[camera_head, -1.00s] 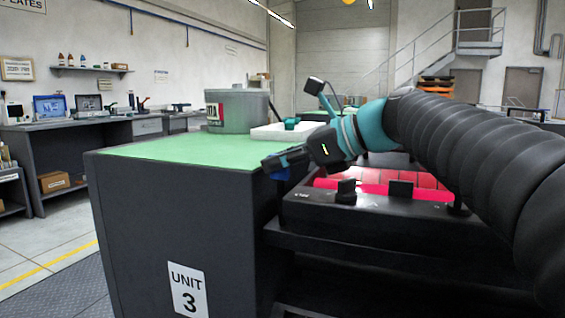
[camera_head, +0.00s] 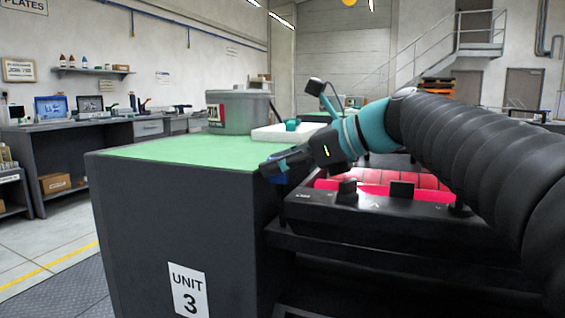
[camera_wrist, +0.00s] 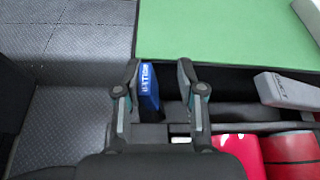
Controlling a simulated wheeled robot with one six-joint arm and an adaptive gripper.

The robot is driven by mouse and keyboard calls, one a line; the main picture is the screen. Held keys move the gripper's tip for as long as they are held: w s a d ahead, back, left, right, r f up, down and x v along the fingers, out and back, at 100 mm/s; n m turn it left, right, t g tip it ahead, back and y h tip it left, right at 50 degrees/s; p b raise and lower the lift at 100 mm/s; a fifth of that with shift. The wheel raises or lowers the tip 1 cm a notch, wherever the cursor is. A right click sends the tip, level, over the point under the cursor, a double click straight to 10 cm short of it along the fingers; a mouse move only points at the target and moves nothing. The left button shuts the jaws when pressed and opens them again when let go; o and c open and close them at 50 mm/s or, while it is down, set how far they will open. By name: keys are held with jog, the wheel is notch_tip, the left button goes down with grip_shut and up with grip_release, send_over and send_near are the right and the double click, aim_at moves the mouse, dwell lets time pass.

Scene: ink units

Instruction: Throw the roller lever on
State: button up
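A blue handle (camera_wrist: 149,86) with white lettering, only partly readable, stands between the two fingers of my gripper (camera_wrist: 158,70) in the wrist view. My gripper is open, with the left finger close beside the handle and a wider gap to the right finger; I cannot tell whether it touches. In the head view my gripper (camera_head: 270,164) is at the right edge of the green-topped cabinet, with a bit of blue (camera_head: 281,179) below it. A grey handle (camera_wrist: 288,92), its lettering ending in "UCT", is to the right. I cannot read which handle is the roller lever.
Red rollers (camera_wrist: 290,150) lie near my gripper on its right; they also show in the head view (camera_head: 430,182). The cabinet marked Unit 3 (camera_head: 130,220) carries a grey tub (camera_head: 240,112) and a white tray (camera_head: 268,133). Black knobs (camera_head: 402,190) stand on the panel.

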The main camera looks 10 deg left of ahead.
jog(key=v, duration=1.1)
jog(key=shift+s+d+r, duration=0.1)
jog(key=shift+d+r, duration=0.05)
jog(key=shift+d, duration=0.2)
